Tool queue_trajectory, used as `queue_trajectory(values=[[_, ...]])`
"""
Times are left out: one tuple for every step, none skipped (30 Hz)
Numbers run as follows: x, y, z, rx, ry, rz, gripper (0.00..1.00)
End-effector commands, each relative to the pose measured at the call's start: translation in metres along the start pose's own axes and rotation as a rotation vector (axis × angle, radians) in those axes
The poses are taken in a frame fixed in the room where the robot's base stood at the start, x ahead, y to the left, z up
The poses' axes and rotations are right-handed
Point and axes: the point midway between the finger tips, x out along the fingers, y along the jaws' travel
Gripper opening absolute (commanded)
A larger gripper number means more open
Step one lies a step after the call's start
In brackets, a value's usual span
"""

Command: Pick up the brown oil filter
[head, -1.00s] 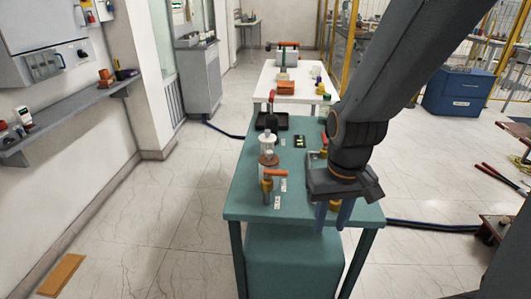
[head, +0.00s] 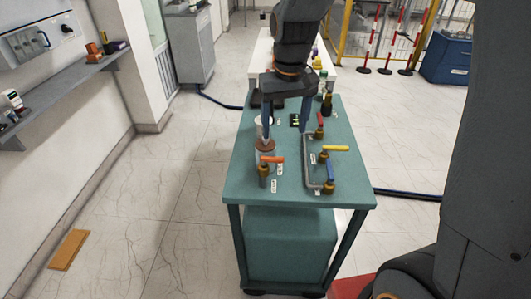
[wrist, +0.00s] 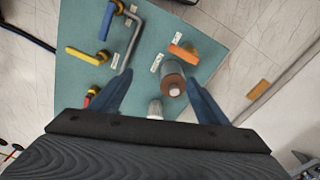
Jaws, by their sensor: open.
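The brown oil filter appears as a brown-capped cylinder (head: 265,144) on the left side of the green table (head: 300,185). It also shows in the wrist view (wrist: 173,85), where it stands between the fingers, closer to the right one. My gripper (head: 286,122) is open and empty above the table, fingers pointing down. It also shows in the wrist view (wrist: 158,78). A whitish, clear-looking cylinder (wrist: 155,108) stands close beside the filter, partly hidden by the gripper. In the head view, the left finger partly covers that cylinder. I cannot tell the exact fingertip height.
An orange-handled valve (head: 269,160) stands just in front of the filter. Valves with yellow (head: 335,148), blue (head: 330,172) and red (head: 320,120) handles and a grey pipe (head: 306,170) occupy the right side. A dark bottle (head: 326,103) stands behind. The table's front middle is clear.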

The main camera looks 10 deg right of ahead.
Motion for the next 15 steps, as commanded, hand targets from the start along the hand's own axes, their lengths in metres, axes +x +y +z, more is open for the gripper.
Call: queue_trajectory(values=[[-0.001,-0.010,-0.015,-0.018,-0.016,-0.001,0.69],[-0.002,-0.015,-0.022,-0.027,-0.027,-0.002,0.69],[-0.003,-0.021,-0.031,-0.039,-0.040,-0.002,0.69],[-0.004,-0.026,-0.036,-0.045,-0.049,-0.002,0.69],[-0.005,-0.029,-0.042,-0.052,-0.056,-0.002,0.69],[-0.006,-0.034,-0.047,-0.059,-0.065,-0.002,0.69],[-0.006,-0.036,-0.049,-0.063,-0.071,-0.002,0.69],[-0.007,-0.038,-0.052,-0.066,-0.075,-0.002,0.69],[-0.006,-0.040,-0.053,-0.069,-0.079,-0.002,0.69],[-0.005,-0.041,-0.054,-0.070,-0.082,-0.002,0.69],[-0.003,-0.041,-0.054,-0.071,-0.084,-0.002,0.69],[0.000,-0.042,-0.054,-0.071,-0.086,-0.002,0.69],[0.003,-0.042,-0.054,-0.071,-0.086,-0.002,0.69],[0.006,-0.041,-0.053,-0.071,-0.086,-0.002,0.69],[0.011,-0.041,-0.053,-0.071,-0.086,-0.002,0.69]])
